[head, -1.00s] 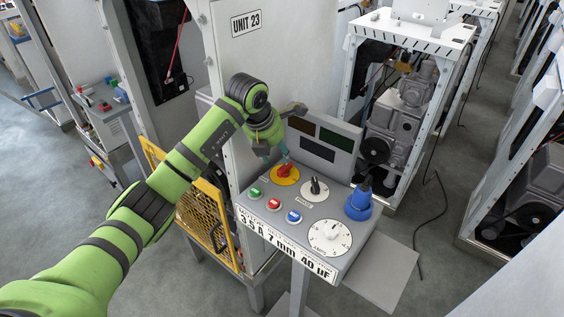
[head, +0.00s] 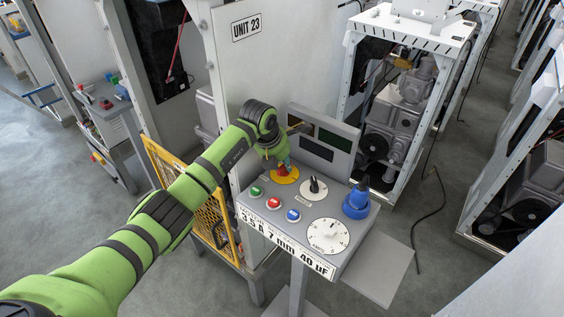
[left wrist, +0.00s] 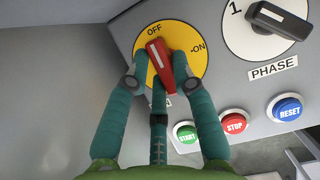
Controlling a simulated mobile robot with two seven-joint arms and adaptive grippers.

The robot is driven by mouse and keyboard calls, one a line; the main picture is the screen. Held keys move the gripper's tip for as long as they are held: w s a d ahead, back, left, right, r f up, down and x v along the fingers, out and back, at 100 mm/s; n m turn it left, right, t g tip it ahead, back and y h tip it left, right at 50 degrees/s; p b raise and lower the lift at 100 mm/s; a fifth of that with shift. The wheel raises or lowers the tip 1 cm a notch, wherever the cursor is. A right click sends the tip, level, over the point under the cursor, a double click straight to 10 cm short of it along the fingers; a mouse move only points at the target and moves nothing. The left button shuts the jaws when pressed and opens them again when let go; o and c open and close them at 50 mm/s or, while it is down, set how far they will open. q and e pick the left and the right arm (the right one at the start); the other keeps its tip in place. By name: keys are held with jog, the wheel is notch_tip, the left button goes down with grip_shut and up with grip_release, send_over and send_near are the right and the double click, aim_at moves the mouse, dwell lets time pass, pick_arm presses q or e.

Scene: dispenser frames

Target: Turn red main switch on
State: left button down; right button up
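The red main switch (left wrist: 160,64) is a red handle on a round yellow dial (left wrist: 187,37) marked OFF and ON. In the left wrist view, the handle's upper end and white mark point up toward OFF. In the head view the switch sits on the yellow dial (head: 287,178) at the back left of the grey console. My left gripper (left wrist: 159,68) is over the dial, its teal fingers on both sides of the handle and a third finger below it. Small yellow gaps show beside the handle, so it looks open. My right gripper is not in view.
The console (head: 327,203) also carries a black phase knob (head: 314,186), green start (head: 255,191), red stop (head: 274,203) and blue reset (head: 293,215) buttons, a white amps dial (head: 328,237) and a blue plug (head: 356,203). An upright screen panel (head: 318,152) stands behind the switch.

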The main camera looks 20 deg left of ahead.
pick_arm(q)
jog(key=shift+w+f+m+h+b, duration=0.1)
jog(key=shift+m+h+b, duration=0.1)
jog(key=shift+m+b, duration=0.65)
jog(key=shift+w+f+m+h+b, duration=0.1)
jog(key=shift+m+h+b, duration=0.2)
jog(key=shift+b, duration=0.9)
jog(key=shift+s+r+m, duration=0.1)
jog(key=shift+r+m, duration=0.1)
jog(key=shift+m, duration=0.15)
jog(key=c, duration=1)
grip_release()
jog(key=shift+c, duration=0.2)
jog(key=shift+r, duration=0.1)
jog(key=v, duration=0.7)
jog(key=shift+r, duration=0.25)
jog(key=shift+a, duration=0.1)
